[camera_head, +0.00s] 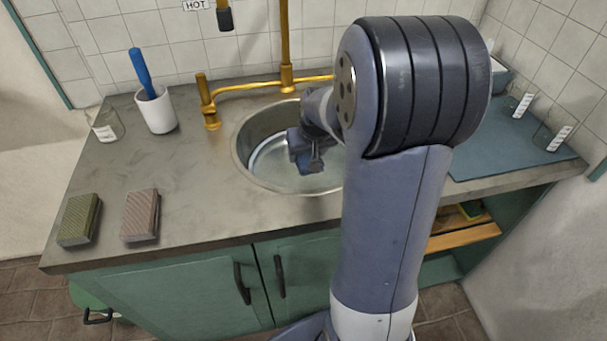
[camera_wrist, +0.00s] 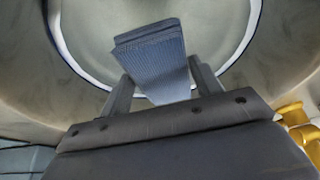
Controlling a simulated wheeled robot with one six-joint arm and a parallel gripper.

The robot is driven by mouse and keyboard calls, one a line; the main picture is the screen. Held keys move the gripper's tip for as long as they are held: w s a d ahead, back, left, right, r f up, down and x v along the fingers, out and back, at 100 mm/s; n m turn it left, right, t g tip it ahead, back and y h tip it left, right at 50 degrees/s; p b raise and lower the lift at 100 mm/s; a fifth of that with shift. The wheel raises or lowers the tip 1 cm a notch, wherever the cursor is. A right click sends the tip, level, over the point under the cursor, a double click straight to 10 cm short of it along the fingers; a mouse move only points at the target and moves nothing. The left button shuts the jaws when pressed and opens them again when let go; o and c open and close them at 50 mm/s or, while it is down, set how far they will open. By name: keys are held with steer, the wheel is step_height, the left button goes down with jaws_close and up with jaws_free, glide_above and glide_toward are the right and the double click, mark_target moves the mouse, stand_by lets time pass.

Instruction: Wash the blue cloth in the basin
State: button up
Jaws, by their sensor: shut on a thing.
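The blue cloth (camera_wrist: 155,60) is a folded, ribbed blue piece between the two fingers of my gripper (camera_wrist: 163,88) in the wrist view. My gripper is shut on it. A pale, round area with a light rim lies beyond the cloth. I cannot tell whether the cloth touches the bottom.
A brass tap (camera_head: 287,75) stands behind the basin. A white cup (camera_head: 156,110) with a blue-handled brush and a glass jar (camera_head: 106,126) stand left. A green sponge (camera_head: 79,219) and a pinkish sponge (camera_head: 141,214) lie front left. A blue mat (camera_head: 500,148) with glassware lies right.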

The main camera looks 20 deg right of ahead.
steer(key=shift+r, duration=0.1)
step_height(320, 180, up, 12)
steer(key=p, duration=0.9)
stand_by(0.4)
